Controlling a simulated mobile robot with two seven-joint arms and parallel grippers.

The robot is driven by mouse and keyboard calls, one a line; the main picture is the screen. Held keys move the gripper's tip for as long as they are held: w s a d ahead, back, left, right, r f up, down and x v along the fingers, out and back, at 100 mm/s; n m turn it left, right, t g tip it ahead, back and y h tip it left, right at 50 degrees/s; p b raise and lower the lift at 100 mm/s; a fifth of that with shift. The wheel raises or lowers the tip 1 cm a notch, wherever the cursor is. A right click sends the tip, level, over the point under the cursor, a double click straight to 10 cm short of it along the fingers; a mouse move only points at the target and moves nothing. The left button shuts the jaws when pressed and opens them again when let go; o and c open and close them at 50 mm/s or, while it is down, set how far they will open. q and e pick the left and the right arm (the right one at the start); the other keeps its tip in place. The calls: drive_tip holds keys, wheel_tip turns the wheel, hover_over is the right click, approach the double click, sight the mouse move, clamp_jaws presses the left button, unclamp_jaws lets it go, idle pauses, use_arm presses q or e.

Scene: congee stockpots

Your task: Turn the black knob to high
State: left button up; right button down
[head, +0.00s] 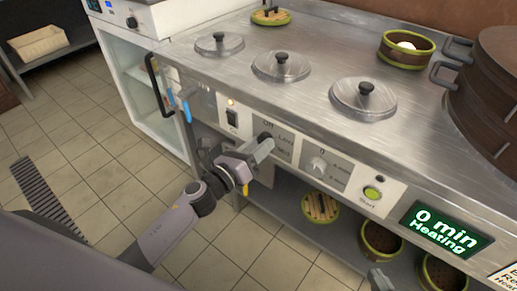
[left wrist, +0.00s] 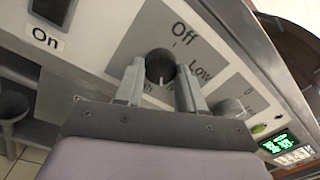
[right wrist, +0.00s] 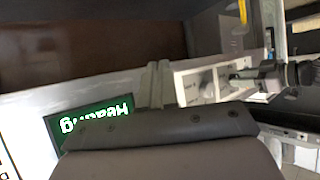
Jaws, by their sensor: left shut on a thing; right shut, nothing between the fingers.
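The black knob (left wrist: 160,66) is on the grey dial plate of the stove front. It sits between the two fingers of my left gripper (left wrist: 160,88), which is shut on it. The plate reads "Off" at top and "Low" to the right; a label ending in "gh" is partly hidden at lower left, and another lower label is mostly covered. The knob's white mark points down between these two lower labels. In the head view my left gripper (head: 262,148) reaches the panel from the left. My right gripper (right wrist: 153,86) is shut and empty near the green display.
A silver knob (head: 318,164), a green start button (head: 372,193) and a display (head: 439,228) reading "0 min Heating" are to the right. A lit "On" switch (head: 232,117) is to the left. A shelf with steamer baskets (head: 320,207) lies below the panel.

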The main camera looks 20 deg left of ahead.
use_arm(q)
drive_tip(key=m, duration=0.7)
drive_tip(key=shift+a+m, duration=0.1)
drive_tip(key=shift+m, duration=0.2)
use_arm(e)
drive_tip(key=shift+a+r, duration=0.2)
drive_tip(key=shift+f, duration=0.1)
use_arm(q)
drive_tip(key=o, duration=1)
drive_tip(key=shift+o, duration=0.2)
drive_tip(key=b+v, duration=0.1)
drive_tip(key=v, duration=0.6)
drive_tip(key=shift+r, duration=0.2)
use_arm(e)
drive_tip(key=shift+w+a, duration=0.1)
drive_tip(key=shift+a, duration=0.1)
